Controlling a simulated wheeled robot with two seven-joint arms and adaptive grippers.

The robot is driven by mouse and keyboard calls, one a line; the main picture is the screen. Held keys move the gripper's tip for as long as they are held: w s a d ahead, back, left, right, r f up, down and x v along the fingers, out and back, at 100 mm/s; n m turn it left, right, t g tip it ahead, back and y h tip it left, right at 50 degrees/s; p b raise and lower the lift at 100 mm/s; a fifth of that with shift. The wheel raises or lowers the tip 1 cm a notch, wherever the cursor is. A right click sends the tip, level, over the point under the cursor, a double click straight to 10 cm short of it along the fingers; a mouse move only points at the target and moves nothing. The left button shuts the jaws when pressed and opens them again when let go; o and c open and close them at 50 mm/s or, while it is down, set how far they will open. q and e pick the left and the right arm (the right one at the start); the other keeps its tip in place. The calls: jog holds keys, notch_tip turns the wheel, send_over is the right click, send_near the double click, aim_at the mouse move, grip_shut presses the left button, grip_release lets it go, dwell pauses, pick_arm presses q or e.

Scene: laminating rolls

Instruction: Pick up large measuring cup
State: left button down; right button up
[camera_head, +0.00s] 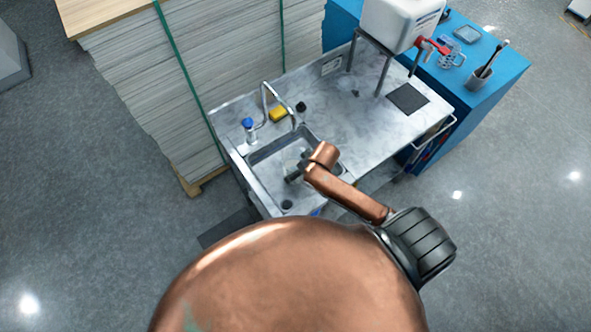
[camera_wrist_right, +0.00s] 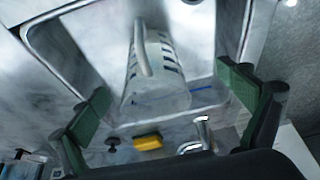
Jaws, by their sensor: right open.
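The large measuring cup (camera_wrist_right: 168,75) is clear with dark graduation marks, and its handle (camera_wrist_right: 141,50) faces the right wrist camera. It is in the sink basin; in the head view only a faint clear part of it (camera_head: 291,155) shows beside my right gripper (camera_head: 294,173). In the right wrist view my right gripper (camera_wrist_right: 163,82) is open, its two green finger pads apart on either side of the cup. I cannot tell whether either pad touches it. My left gripper is not in view.
The steel sink (camera_head: 262,181) has walls close around the gripper. The faucet (camera_head: 266,100), yellow sponge (camera_head: 278,114) and blue-topped bottle (camera_head: 249,130) stand at its back edge. A white container (camera_head: 398,22) on a stand is at the right. Stacked sheets (camera_head: 205,75) are behind.

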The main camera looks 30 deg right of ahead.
jog(key=shift+w+d+f+p, duration=0.15)
jog(key=shift+w+d+f, duration=0.05)
jog(key=shift+w+f, duration=1.4)
jog(key=shift+w+d+f+p, duration=0.15)
jog(key=shift+w+f, duration=1.25)
jog(key=shift+f, duration=0.3)
jog(key=shift+w+d+f+p, duration=0.15)
jog(key=shift+w+d+f, duration=0.05)
jog(key=shift+w+f, duration=1.4)
jog(key=shift+s, duration=0.15)
jog(key=shift+c, duration=0.5)
jog(key=c, duration=1.7)
